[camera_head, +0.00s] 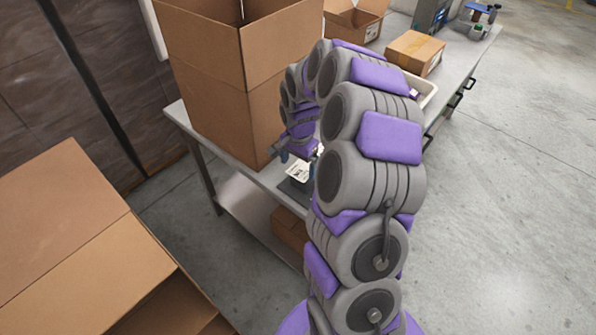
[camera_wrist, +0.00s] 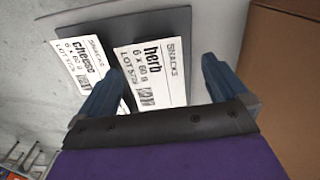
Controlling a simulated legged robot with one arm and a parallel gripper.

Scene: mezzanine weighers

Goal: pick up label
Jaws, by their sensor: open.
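Two white printed labels lie on a dark grey pad (camera_wrist: 125,28). The herb label (camera_wrist: 152,72) reads "herb 6 x 60 g" and is in the middle of the wrist view. The cheese label (camera_wrist: 80,62) reads "cheese 6 x 60 g" and lies to its left, partly hidden by a finger. My gripper (camera_wrist: 159,58) is open, with its blue fingers on either side of the herb label; I cannot tell if they touch the pad. In the head view a white label (camera_head: 298,171) shows beside my arm, its print too small to read.
A large open cardboard box (camera_head: 225,90) stands on the grey table (camera_head: 265,180), close left of my gripper. A closed carton (camera_head: 414,52), a pale tray (camera_head: 428,92) and a small open box (camera_head: 352,20) stand farther back. Another carton (camera_head: 290,230) is on the lower shelf.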

